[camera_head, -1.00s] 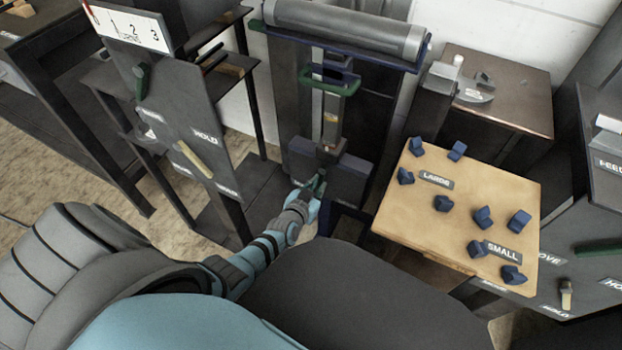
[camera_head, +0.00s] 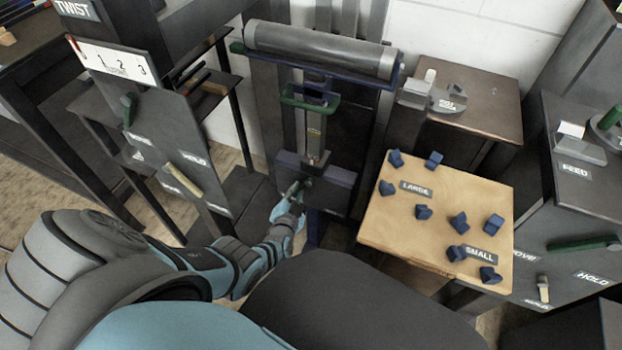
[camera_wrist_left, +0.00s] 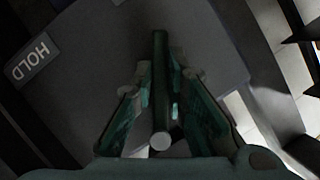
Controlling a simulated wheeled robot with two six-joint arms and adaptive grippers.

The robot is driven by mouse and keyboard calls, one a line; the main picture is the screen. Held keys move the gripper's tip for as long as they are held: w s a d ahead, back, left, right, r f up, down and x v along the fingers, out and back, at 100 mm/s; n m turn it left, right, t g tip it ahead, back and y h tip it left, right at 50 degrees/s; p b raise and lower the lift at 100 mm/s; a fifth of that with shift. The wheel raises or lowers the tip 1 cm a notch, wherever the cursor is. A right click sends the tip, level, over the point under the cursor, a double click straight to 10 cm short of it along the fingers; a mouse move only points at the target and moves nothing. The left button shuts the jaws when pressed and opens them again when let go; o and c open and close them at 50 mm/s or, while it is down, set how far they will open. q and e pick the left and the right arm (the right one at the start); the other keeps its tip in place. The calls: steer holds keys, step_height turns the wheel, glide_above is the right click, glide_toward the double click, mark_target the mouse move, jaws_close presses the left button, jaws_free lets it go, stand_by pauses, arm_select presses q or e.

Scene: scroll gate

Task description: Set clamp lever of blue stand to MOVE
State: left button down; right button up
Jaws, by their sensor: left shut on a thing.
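The blue stand (camera_head: 318,173) is in the middle of the head view, with a grey roller (camera_head: 320,48) in its dark blue top cradle. My left gripper (camera_head: 291,190) reaches its lower front. In the left wrist view, the left gripper's fingers (camera_wrist_left: 160,92) are on both sides of the dark green clamp lever (camera_wrist_left: 160,52) and shut on it. The lever points up and down in that view, with a pale round end toward the wrist. A HOLD label (camera_wrist_left: 33,60) is on the dark plate to its left. The MOVE label is not seen there. My right gripper is out of view.
A wooden board (camera_head: 390,225) with several blue blocks stands right of the blue stand. A dark panel (camera_head: 165,140) with levers and a 1-2-3 scale is on the left. A dark cabinet with a FEED label (camera_head: 576,170) is on the right.

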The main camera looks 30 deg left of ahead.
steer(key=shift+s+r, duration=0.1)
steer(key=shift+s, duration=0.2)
arm_select(q)
steer(key=c, duration=1.6)
jaws_free()
steer(key=shift+r, duration=0.1)
steer(key=v, duration=1.2)
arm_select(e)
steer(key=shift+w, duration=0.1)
